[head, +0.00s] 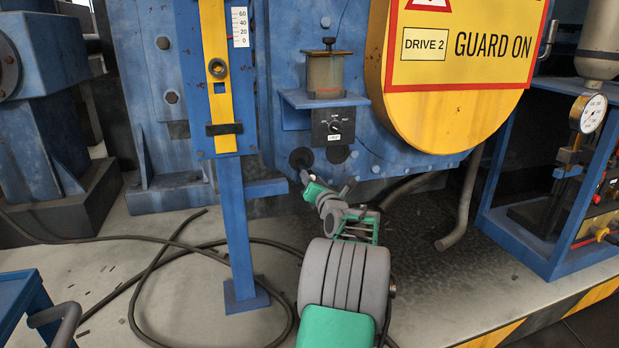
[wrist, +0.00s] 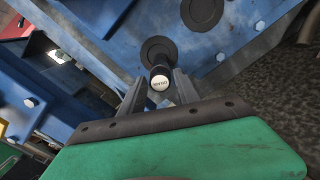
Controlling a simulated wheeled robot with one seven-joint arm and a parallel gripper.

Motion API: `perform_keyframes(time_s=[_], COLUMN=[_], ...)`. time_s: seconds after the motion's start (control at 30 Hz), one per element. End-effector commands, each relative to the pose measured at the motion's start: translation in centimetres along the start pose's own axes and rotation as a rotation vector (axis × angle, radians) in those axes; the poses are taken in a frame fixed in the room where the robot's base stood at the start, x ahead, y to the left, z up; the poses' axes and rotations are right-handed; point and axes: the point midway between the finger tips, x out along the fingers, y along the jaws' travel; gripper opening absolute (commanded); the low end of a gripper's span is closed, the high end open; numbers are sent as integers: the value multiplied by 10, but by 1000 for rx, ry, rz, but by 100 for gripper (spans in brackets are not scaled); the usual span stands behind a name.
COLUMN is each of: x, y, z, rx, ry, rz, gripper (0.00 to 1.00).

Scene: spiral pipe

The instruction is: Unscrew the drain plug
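The drain plug (wrist: 160,76) is a short black cylinder with a white, lettered end cap. It sticks out of a dark round flange (wrist: 157,48) on a blue housing in the wrist view. In the head view the dark round fitting (head: 300,157) sits low on the housing, just beyond my gripper (head: 305,177); the plug itself is hard to make out there. In the wrist view my gripper (wrist: 159,82) is open, one grey finger on each side of the plug's end. Gaps show between the fingers and the plug, and I see no contact. How deep the fingers reach along it is unclear.
A second dark disc (head: 337,154) lies right of the plug. A control box (head: 333,127) and sight glass (head: 325,74) are above. The yellow guard (head: 450,75) overhangs at the right. A blue post (head: 235,230) stands left, with a hose (head: 160,262) on the floor.

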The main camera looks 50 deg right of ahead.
Motion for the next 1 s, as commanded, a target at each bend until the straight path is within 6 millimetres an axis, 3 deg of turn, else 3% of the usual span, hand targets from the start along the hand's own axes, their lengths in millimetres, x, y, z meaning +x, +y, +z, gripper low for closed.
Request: perform_keyframes(time_s=[0.17,1.0], x=[0,0], y=[0,0], z=[0,1], rx=[156,1888], ry=[0,0], rz=[0,-3], gripper=[38,38])
